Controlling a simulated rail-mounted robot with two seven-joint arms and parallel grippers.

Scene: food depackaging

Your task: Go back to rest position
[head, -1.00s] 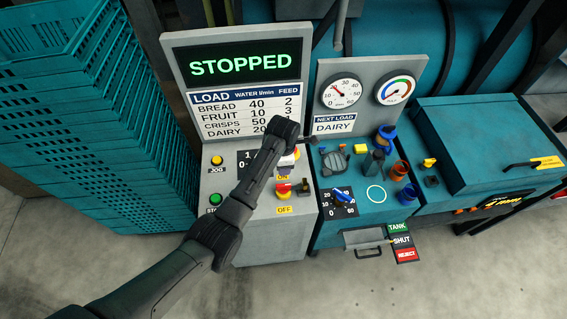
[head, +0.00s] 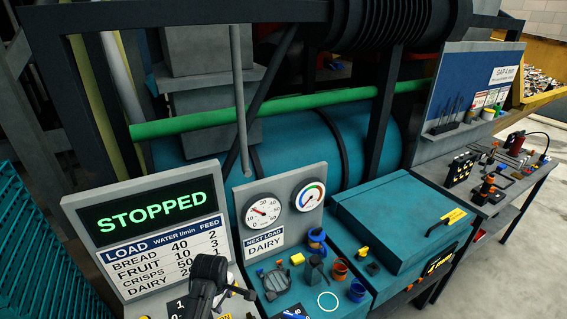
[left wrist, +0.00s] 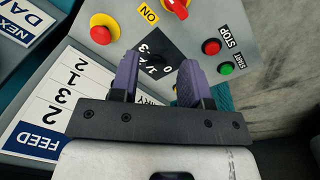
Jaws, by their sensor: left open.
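My left gripper (head: 236,292) shows at the bottom of the head view, in front of the control panel with the "STOPPED" display (head: 150,208). In the left wrist view its two fingers (left wrist: 158,78) are apart with nothing held between them. Beyond them is a dark numbered dial (left wrist: 152,58) on the grey panel. A red-and-yellow knob (left wrist: 179,8), a red stop button (left wrist: 211,47) and a green start button (left wrist: 226,68) are on the same panel. I cannot tell whether the fingers touch the dial. My right gripper is not in view.
A teal console with gauges (head: 264,210) and small cups stands right of the panel. A teal lidded box (head: 400,225) is beside it. A workbench with tools (head: 500,170) stands at the right. Teal crates (head: 40,260) are stacked at the left.

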